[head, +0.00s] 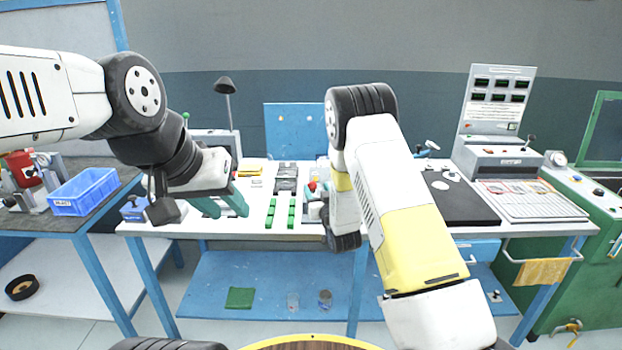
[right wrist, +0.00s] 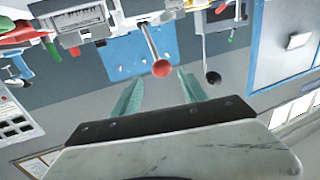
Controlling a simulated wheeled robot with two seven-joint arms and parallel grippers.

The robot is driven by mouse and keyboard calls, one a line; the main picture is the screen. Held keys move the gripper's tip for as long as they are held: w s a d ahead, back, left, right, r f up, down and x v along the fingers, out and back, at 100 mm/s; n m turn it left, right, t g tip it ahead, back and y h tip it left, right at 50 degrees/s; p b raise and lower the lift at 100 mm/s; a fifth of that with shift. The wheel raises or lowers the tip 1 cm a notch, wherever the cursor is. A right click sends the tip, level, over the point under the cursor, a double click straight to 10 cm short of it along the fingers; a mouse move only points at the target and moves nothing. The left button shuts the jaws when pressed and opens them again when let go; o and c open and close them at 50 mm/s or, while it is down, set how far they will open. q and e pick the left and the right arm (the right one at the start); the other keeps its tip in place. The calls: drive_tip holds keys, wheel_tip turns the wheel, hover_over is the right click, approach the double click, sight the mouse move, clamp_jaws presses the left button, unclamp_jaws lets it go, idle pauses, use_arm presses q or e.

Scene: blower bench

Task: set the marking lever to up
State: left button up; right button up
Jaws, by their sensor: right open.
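I cannot tell for certain which lever is the marking lever. In the right wrist view, a lever with a red ball knob (right wrist: 161,68) on a thin rod appears between the fingertips of my right gripper (right wrist: 161,76). That gripper is open; I see no contact with the knob. My left gripper (head: 225,208) is open and empty over the bench's left part.
The white bench (head: 258,225) carries green strips (head: 291,213), dark trays (head: 286,178) and a black mat (head: 458,207). A grey machine (head: 497,160) with a display panel stands at the right. A blue bin (head: 84,191) sits on the left table. A blue board (head: 293,130) stands behind.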

drive_tip(key=shift+a+f, duration=0.2)
drive_tip(key=shift+f, duration=0.15)
drive_tip(key=shift+w+a, duration=0.1)
drive_tip(key=shift+w, duration=0.15)
drive_tip(key=x, duration=0.7)
clamp_jaws()
idle(1.0)
